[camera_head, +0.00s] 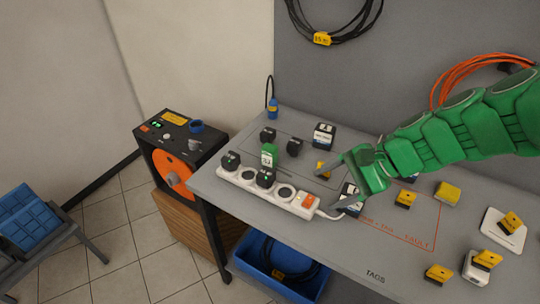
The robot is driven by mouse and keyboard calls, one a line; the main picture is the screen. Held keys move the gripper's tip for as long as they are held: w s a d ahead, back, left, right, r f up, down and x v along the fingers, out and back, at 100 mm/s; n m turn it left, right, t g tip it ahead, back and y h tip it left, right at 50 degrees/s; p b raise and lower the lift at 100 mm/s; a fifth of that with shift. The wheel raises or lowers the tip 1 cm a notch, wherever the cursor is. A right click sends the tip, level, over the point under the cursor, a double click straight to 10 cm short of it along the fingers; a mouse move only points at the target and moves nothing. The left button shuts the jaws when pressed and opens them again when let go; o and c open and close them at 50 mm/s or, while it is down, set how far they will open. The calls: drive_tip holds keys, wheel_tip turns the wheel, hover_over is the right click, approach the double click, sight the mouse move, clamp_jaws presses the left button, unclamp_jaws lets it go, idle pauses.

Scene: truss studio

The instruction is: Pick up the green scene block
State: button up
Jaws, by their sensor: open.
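The green scene block (269,152) is a small upright block with a pale label. It stands on the grey table (215,190), just behind the white power strip (243,182). My gripper (323,192) is green with grey fingers and reaches in from the right. It is open, with its fingers to the right of the green block and apart from it. I see nothing held between the fingers. One finger overlaps a small yellow block (322,167) in the picture; I cannot tell whether they touch.
Black plugs (265,179) sit on the power strip, in front of the green block. Other small black blocks (294,147) stand close by, with a larger black-and-white block (324,134) behind. Several yellow pieces (404,199) lie at the right. A blue bin (250,262) is below the table.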

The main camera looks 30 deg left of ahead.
drive_tip(key=w+a+f+m+y, duration=0.4)
drive_tip(key=w+a+m, duration=0.2)
drive_tip(key=w+a, duration=0.45)
drive_tip(key=m+t+y, duration=0.1)
drive_tip(key=m+t, duration=0.1)
drive_tip(key=m, duration=0.4)
approach(276, 153)
drive_tip(key=shift+s+a+f, duration=0.15)
drive_tip(key=shift+a+f, duration=0.1)
drive_tip(key=shift+w+x, duration=0.2)
drive_tip(key=shift+x, duration=5.8)
drive_tip(key=shift+c, duration=0.4)
drive_tip(key=c, duration=1)
